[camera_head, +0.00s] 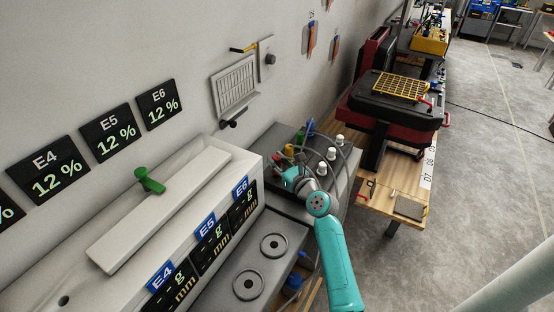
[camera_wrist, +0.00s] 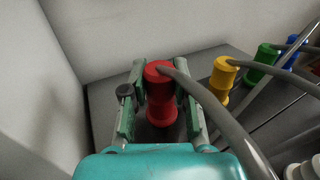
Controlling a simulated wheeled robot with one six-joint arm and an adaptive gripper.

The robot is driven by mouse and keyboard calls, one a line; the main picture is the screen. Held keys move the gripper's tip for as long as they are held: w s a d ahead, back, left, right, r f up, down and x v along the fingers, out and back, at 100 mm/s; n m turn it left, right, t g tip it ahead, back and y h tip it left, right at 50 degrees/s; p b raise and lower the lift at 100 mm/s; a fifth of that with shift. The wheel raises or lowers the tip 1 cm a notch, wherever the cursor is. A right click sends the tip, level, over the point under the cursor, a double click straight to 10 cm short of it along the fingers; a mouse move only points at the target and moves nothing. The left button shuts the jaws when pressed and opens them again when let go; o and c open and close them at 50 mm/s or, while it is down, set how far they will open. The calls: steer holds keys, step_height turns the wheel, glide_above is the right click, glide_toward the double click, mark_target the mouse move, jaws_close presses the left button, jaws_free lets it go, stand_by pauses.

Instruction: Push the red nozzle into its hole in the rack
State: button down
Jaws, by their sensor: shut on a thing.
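The red nozzle (camera_wrist: 161,95) stands upright between the green-padded fingers of my gripper (camera_wrist: 162,92) in the wrist view. My gripper is shut on it. A grey hose runs from its top toward the lower right. The dark grey rack (camera_wrist: 104,88) lies beneath it. The nozzle's lower end is shaded, so I cannot tell whether it is in a hole. In the head view my gripper (camera_head: 287,175) is at the rack's left side, with only a small part of the red nozzle showing.
A yellow nozzle (camera_wrist: 222,78), a green nozzle (camera_wrist: 262,62) and a blue nozzle (camera_wrist: 290,50) stand on the rack to the right, with hoses. Several white-topped pieces (camera_head: 331,154) stand on its right part. The wall and a white machine (camera_head: 170,205) are close on the left.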

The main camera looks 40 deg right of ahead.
steer(key=shift+f, duration=0.9)
steer(key=c, duration=0.8)
jaws_free()
steer(key=shift+s, duration=0.1)
steer(key=s, duration=0.4)
steer(key=s+a, duration=0.1)
steer(key=s, duration=0.6)
steer(key=shift+s+a, duration=0.15)
steer(key=shift+s, duration=0.2)
